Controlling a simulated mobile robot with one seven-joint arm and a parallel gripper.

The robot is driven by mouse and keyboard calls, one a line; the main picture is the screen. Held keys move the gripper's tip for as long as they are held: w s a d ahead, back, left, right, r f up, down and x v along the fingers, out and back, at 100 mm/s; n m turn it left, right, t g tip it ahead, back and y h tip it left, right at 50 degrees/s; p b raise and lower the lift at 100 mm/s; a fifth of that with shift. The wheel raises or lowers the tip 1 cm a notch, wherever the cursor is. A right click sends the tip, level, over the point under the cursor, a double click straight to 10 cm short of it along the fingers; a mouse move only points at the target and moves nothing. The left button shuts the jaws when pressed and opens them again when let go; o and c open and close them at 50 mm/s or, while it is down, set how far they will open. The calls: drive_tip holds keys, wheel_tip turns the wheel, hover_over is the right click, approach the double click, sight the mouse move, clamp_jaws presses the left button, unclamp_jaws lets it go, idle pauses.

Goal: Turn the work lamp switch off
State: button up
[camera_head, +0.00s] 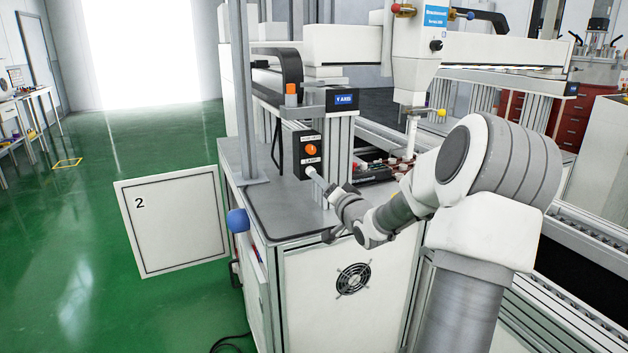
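The work lamp switch is a black box (302,146) with a round orange knob (311,150) and a small label that seems to read LAMP below it. It is fixed to an upright post above the grey machine top. I cannot tell whether the tip touches the box. The fingers are too small to show a gap between them. The knob is not covered by my gripper.
A white panel (172,222) marked 2 stands out to the left of the machine cabinet (310,300). A blue ball (238,220) sits at the cabinet's corner. The grey machine top (275,205) is mostly bare. A gantry beam (345,45) and white tool head (413,60) are above right.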

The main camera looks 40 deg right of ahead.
drive_tip(key=x, duration=0.6)
drive_tip(key=shift+w+b, duration=0.3)
drive_tip(key=shift+b, duration=0.15)
drive_tip(key=shift+c, duration=0.3)
clamp_jaws()
